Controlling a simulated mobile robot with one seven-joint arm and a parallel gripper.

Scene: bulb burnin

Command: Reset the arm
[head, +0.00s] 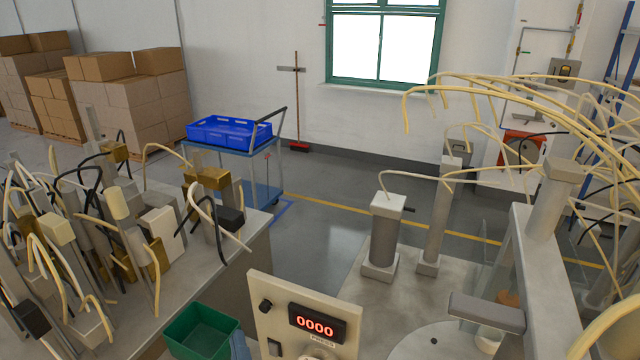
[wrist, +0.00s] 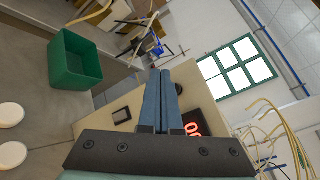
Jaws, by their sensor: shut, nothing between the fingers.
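My gripper (wrist: 165,75) shows in the wrist view with its two long blue-grey fingers pressed together and nothing between them. It points up past a beige control panel (wrist: 125,113) with a red digital display. In the head view the same control panel (head: 280,318) stands at the bottom middle, and its display (head: 317,323) reads 0000. Most of my arm is out of the head view. A small blue-grey patch shows at the panel's left edge there, and I cannot tell what it is.
A green bin (head: 203,333) sits left of the panel and also shows in the wrist view (wrist: 75,65). Cluttered machinery with cables (head: 110,230) fills the left bench. Posts (head: 384,235) and loose cables stand at right. A blue crate (head: 228,131) rests on a cart behind. Floor between is clear.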

